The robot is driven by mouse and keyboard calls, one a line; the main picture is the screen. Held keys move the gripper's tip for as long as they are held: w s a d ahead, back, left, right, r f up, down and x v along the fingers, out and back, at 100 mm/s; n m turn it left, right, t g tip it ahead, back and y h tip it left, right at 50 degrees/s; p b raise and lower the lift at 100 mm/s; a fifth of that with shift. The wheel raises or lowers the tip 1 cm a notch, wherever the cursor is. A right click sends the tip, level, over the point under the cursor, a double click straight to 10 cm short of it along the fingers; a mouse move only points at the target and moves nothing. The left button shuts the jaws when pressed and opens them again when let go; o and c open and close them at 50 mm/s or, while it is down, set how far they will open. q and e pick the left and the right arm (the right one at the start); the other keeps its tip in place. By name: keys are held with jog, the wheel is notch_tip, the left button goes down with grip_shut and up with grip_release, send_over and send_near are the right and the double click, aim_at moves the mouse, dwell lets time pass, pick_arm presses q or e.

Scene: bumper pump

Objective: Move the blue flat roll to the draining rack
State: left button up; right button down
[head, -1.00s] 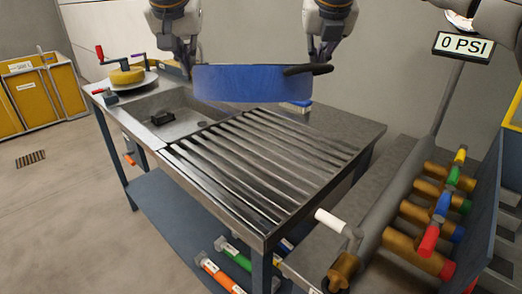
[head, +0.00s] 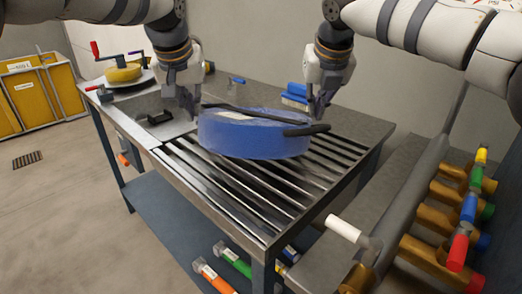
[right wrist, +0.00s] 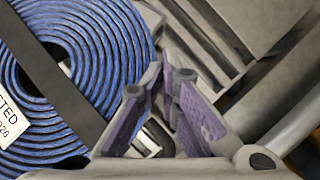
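The blue flat roll (head: 255,138) is a wide coil with a dark strap across its top and a pale label. In the head view it lies flat over the slatted draining rack (head: 235,195), apparently on the slats. My left gripper (head: 190,112) is at the roll's left edge; its fingertips are too small to tell open or shut. My right gripper (head: 318,112) is beside the roll's far right edge, above the strap's end.
A sink basin (head: 150,108) adjoins the rack on the left. A plate with a yellow round thing (head: 124,74) stands at the back left. A blue block-like item (head: 296,93) is behind the roll. A pipe manifold with coloured handles (head: 440,220) stands at the right.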

pick_arm(q)
jog(key=shift+o, duration=1.1)
jog(key=shift+s+a, duration=0.1)
jog(key=shift+a, duration=0.4)
pick_arm(e)
jog(key=shift+d+f, duration=0.15)
jog(key=shift+d, duration=0.55)
pick_arm(q)
jog(key=shift+a+f, duration=0.1)
jog(key=shift+a, duration=0.1)
pick_arm(e)
jog(key=c, duration=1.8)
grip_release()
jog(key=shift+d, duration=0.15)
jog(key=shift+o, duration=0.2)
pick_arm(q)
jog(key=v, duration=1.2)
pick_arm(e)
jog(key=v, duration=1.2)
